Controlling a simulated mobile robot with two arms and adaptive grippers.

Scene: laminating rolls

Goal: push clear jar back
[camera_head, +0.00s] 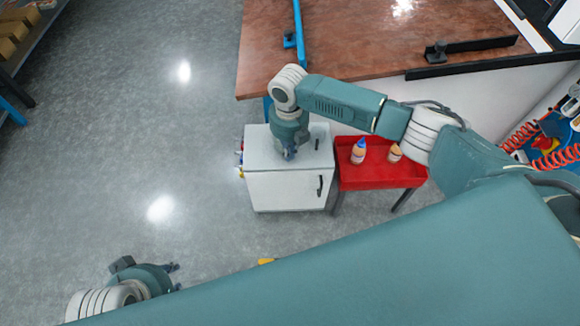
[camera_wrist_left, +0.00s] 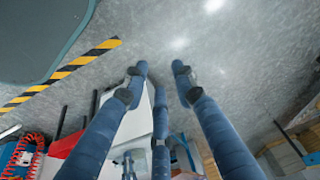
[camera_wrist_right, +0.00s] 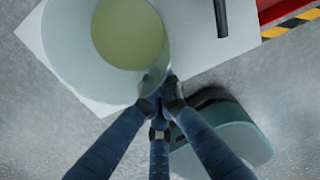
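The clear jar (camera_wrist_right: 72,42) looms large at the upper left of the right wrist view, a pale cylinder with a yellow-green round area inside. It is over the white cabinet (camera_head: 262,160); in the head view I cannot make it out behind my right gripper. My right gripper (camera_head: 289,155) points down over the cabinet top. Its fingertips (camera_wrist_right: 163,92) are together at the jar's lower right edge; whether they touch it I cannot tell. Nothing shows between them. My left gripper (camera_head: 176,278) is open and empty over the floor, far from the cabinet; its spread fingers show in the left wrist view (camera_wrist_left: 160,68).
A brown worktable (camera_head: 350,40) lies behind. A shelf with boxes (camera_head: 12,30) is at far left. The floor left of the cabinet is clear.

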